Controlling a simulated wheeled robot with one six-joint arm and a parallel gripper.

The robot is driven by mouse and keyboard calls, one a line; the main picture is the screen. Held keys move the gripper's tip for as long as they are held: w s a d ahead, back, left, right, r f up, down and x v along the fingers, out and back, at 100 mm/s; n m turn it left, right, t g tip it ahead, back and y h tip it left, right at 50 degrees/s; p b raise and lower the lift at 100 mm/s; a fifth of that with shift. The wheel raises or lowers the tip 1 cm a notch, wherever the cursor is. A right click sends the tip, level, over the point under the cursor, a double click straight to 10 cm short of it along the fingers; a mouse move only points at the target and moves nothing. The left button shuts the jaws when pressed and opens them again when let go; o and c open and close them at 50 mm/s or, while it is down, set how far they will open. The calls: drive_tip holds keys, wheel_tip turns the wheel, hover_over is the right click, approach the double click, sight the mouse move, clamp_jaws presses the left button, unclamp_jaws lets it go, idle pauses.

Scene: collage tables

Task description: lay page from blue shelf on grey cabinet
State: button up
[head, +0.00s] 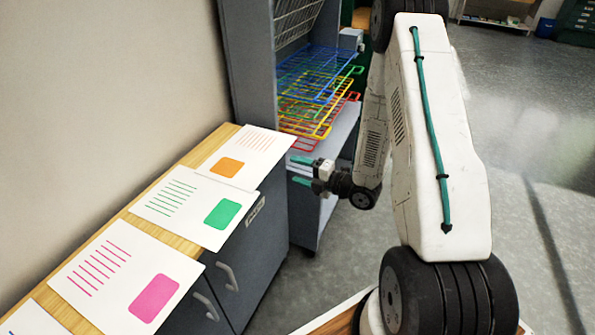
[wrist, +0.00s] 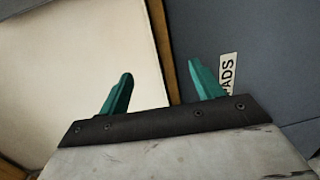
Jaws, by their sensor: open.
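The grey cabinet (head: 262,232) has a light wooden top (head: 205,146) at the left in the head view. A white page with an orange block (head: 228,166) lies flat at its far end, slightly overlapped with the page with a green block (head: 181,200). The blue wire shelf (head: 318,66) at the back shows no page on it. My gripper (head: 299,171) is open and empty, beside the cabinet's front edge near the orange page. In the wrist view my open fingers (wrist: 160,70) show in front of a blank pale page surface (wrist: 75,60) and the cabinet's wooden edge.
A page with a magenta block (head: 127,277) and part of another page (head: 35,318) lie nearer on the wooden top. Yellow (head: 308,117) and red wire shelves sit below the blue one. Grey floor (head: 545,150) is open at the right.

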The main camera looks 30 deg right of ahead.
drive_tip(key=shift+r, duration=0.1)
drive_tip(key=r, duration=0.1)
drive_tip(key=s+d+r, duration=0.1)
drive_tip(key=r, duration=0.1)
drive_tip(key=s+r, duration=0.1)
drive_tip(key=r, duration=0.1)
drive_tip(key=shift+s+d, duration=0.15)
drive_tip(key=shift+d, duration=0.25)
drive_tip(key=shift+f, duration=0.1)
idle(1.1)
